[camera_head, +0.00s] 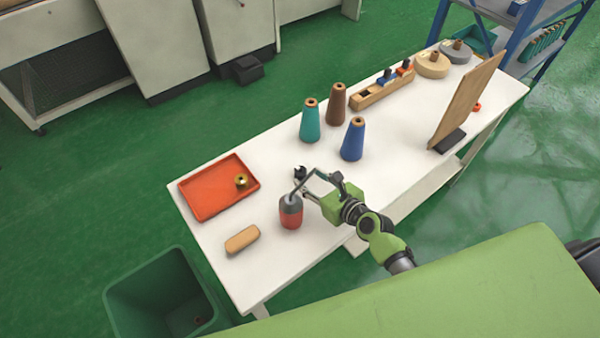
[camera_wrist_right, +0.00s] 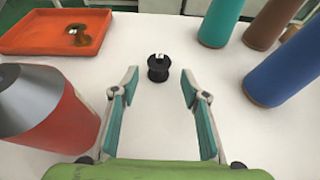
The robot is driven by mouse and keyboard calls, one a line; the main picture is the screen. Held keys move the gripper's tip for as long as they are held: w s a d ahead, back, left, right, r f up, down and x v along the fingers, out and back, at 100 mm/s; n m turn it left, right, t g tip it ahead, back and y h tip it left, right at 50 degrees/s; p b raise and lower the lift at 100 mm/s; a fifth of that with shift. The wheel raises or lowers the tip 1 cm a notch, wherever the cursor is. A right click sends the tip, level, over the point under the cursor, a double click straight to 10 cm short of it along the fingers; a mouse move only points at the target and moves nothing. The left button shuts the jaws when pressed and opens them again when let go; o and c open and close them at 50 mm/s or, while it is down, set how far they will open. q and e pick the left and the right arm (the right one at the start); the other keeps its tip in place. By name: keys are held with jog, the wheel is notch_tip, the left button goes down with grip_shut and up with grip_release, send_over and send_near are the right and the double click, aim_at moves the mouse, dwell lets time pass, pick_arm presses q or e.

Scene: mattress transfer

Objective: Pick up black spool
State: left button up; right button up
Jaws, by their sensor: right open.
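The small black spool (camera_wrist_right: 158,68) stands upright on the white table, centred ahead of my right gripper in the right wrist view. In the head view the black spool (camera_head: 300,173) shows just beyond my right gripper (camera_head: 303,182). In the right wrist view the fingers of my right gripper (camera_wrist_right: 160,92) are spread apart, with nothing between them. The spool lies a little beyond the fingertips, roughly midway between their lines. My left gripper is not in view.
Teal (camera_head: 310,122), brown (camera_head: 336,105) and blue (camera_head: 353,140) cones stand behind. An orange tray (camera_head: 205,208) holding a brass-coloured piece (camera_head: 241,181) and a tan block (camera_head: 242,240) lie to the left.

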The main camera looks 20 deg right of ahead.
aim_at(304, 174)
jog(key=shift+w+a+f, duration=0.1)
jog(key=shift+w+a, duration=0.15)
jog(key=shift+w, duration=0.4)
jog(key=x, duration=0.4)
jog(key=shift+w, duration=0.1)
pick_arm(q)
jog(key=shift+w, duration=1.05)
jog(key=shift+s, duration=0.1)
pick_arm(e)
jog(key=shift+c, duration=0.3)
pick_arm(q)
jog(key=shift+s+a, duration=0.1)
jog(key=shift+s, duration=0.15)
pick_arm(e)
jog(key=c, duration=0.9)
